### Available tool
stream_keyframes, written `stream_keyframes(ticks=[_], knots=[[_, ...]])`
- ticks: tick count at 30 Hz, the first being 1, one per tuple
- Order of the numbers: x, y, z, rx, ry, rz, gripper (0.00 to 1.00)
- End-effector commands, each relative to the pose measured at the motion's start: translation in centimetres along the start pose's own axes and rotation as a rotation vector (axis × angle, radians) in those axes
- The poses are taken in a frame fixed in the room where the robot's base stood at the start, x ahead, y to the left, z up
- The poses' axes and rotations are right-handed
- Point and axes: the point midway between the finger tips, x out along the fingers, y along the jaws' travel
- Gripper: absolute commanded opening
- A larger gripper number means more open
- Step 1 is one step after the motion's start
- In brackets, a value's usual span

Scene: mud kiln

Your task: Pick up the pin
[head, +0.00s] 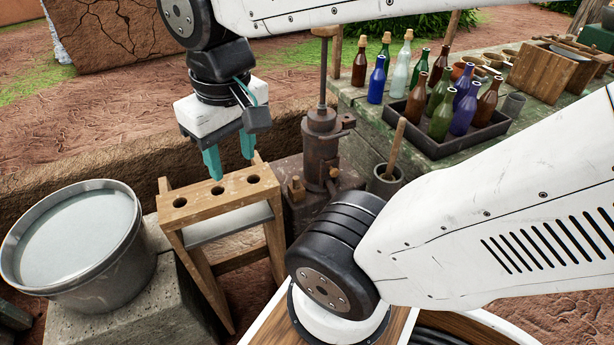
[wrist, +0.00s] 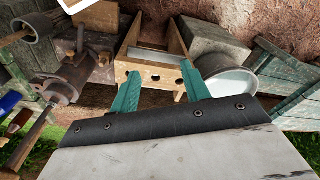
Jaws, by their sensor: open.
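I cannot make out a thing that is surely the pin in either view. My gripper (head: 231,162) points down with its two teal fingers apart, just above the back of a wooden stand with holes (head: 200,208) in its top board. In the wrist view the fingers of my gripper (wrist: 161,78) reach out on either side of the holed board (wrist: 168,73), with nothing between them. The holes that show look empty. A small brown peg-like piece (head: 296,187) sits on the base of the rusty press (head: 320,150), right of the stand; I cannot tell what it is.
A metal tub (head: 115,262) of pale liquid stands left of the stand on a stone block (head: 135,305). A mortar with a pestle (head: 386,180) stands right of the press. Several bottles in a dark tray (head: 455,146) and a wooden box (head: 543,75) fill the green bench.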

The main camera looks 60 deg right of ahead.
Motion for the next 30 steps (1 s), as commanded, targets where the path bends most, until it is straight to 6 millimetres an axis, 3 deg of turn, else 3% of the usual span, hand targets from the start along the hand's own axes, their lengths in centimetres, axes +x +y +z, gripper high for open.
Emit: stream_keyframes(ticks=[5, 9, 15, 21, 24, 30], knots=[[3.2, 3.5, -5.0, 0.323, -0.032, 0.018, 0.47], [7.0, 7.9, -8.8, 0.627, -0.046, 0.034, 0.47], [13.8, 15.3, -11.9, 1.051, -0.064, 0.058, 0.47], [21.3, 22.5, -12.0, 1.439, -0.076, 0.081, 0.47], [24.3, 25.1, -11.4, 1.582, -0.078, 0.090, 0.47], [27.4, 27.6, -10.4, 1.729, -0.077, 0.098, 0.47]])
